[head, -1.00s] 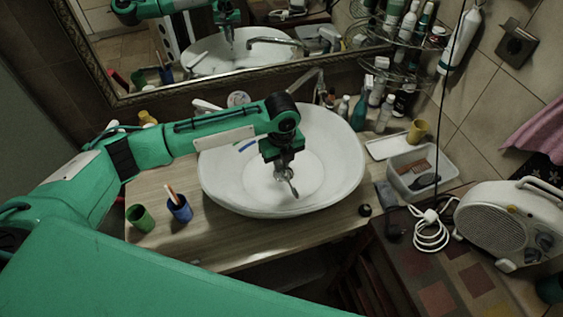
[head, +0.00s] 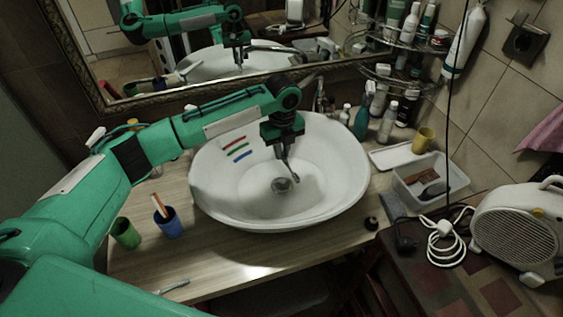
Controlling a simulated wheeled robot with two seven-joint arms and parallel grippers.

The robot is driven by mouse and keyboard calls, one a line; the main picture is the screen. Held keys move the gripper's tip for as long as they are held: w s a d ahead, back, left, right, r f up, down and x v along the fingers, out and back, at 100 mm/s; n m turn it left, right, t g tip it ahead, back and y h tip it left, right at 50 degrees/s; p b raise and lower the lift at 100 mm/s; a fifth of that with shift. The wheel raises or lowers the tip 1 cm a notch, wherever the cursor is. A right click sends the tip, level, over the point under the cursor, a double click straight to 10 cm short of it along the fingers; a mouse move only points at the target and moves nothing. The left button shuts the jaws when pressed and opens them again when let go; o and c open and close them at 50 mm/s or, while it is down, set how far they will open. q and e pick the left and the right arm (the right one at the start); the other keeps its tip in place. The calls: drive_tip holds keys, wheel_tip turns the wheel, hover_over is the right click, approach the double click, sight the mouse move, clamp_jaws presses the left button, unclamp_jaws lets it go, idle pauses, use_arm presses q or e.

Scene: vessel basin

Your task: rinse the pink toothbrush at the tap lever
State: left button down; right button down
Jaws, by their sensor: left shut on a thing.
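My left gripper (head: 291,172) points down over the white basin (head: 210,207), behind and above the drain (head: 282,186). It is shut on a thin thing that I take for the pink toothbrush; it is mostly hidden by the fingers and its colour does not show. The tap (head: 308,82) stands at the back of the basin, partly behind my left arm; its lever cannot be made out clearly. A brush handle, orange-pink, (head: 159,205) stands in a blue cup (head: 170,224). My right gripper is not in view.
A green cup (head: 125,233) stands beside the blue one. A pale brush (head: 173,286) lies at the counter's front edge. Bottles (head: 387,122), a clear tub (head: 408,197) and a yellow cup (head: 423,140) stand right of the basin. A mirror (head: 190,75) is behind.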

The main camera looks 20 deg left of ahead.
use_arm(q)
drive_tip(key=shift+w+f, duration=0.2)
drive_tip(key=shift+w, duration=0.3)
drive_tip(key=w, duration=0.3)
drive_tip(key=shift+w+a+f, duration=0.3)
drive_tip(key=shift+a, duration=0.1)
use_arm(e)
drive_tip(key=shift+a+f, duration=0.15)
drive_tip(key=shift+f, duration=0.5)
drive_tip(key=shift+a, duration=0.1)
